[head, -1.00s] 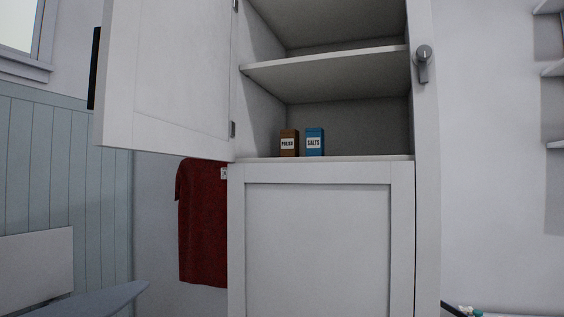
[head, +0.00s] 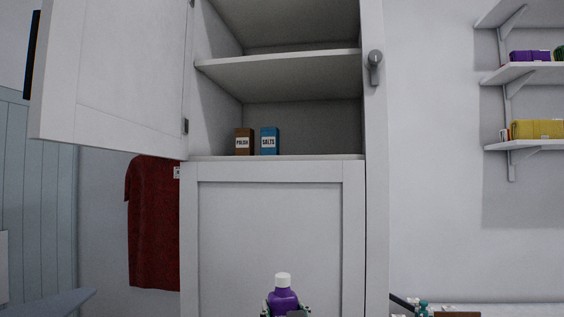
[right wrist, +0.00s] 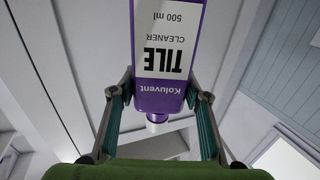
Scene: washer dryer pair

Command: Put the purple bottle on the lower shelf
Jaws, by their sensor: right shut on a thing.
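The purple bottle (head: 283,299) has a white cap and shows low in the centre of the head view, in front of the cabinet's lower door. My right gripper (head: 285,312) is shut on it, its fingers on both sides. In the right wrist view the bottle (right wrist: 168,92) has a "TILE CLEANER" label, upside down in the picture, between the fingers of the gripper (right wrist: 161,90). The lower shelf (head: 310,157) of the open cabinet lies above and beyond the bottle. My left gripper is not in view.
A brown box (head: 244,142) and a blue "SALTS" box (head: 270,141) stand on the lower shelf's left; its right is clear. An upper shelf (head: 280,72) is above. The open cabinet door (head: 115,80) sticks out left. A red shirt (head: 153,225) hangs below it.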

